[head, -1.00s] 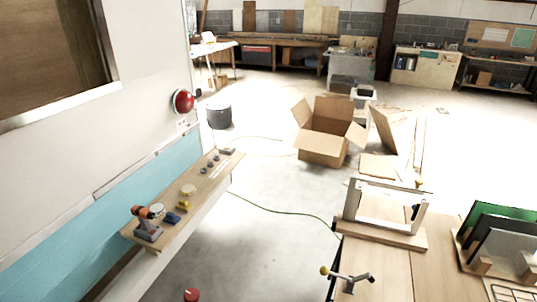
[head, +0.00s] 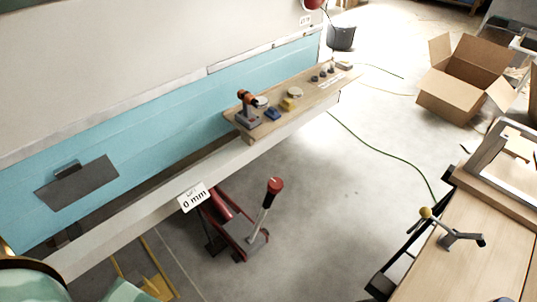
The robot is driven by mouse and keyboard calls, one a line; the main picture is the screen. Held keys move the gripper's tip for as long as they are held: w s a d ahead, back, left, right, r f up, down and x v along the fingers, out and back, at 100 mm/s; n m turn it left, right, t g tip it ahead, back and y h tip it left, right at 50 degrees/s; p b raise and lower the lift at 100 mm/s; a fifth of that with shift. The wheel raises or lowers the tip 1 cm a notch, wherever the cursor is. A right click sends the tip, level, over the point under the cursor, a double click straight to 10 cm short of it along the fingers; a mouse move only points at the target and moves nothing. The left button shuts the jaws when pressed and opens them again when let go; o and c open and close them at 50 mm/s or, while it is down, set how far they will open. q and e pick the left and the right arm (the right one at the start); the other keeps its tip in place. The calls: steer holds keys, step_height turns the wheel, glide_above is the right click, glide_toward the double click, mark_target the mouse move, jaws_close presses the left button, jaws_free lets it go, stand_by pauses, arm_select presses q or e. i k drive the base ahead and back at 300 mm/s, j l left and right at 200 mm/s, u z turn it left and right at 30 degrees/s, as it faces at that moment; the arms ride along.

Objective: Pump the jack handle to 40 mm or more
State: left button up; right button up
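A red floor jack (head: 226,224) stands on the concrete floor beside the camper's lower rail, in the middle of the head view. Its handle (head: 264,208) is a light metal rod with a red knob (head: 275,185) on top, tilted up and to the right. A white sign (head: 194,197) by the rail above the jack reads 0 mm, with a smaller line of text above that is hard to read. Neither of my grippers shows in the view.
A wooden shelf (head: 300,98) with a drill and small parts juts from the camper's side. A workbench (head: 460,270) with a clamp stands at right, and an open cardboard box (head: 465,80) behind. Yellow floor marks (head: 150,270) lie at lower left. Floor right of the jack is clear.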

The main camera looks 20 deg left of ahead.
mark_target(270, 198)
steer(key=j+u, duration=0.15)
steer(key=u, duration=0.2)
steer(key=i+j+u, duration=0.15)
steer(key=u, duration=0.2)
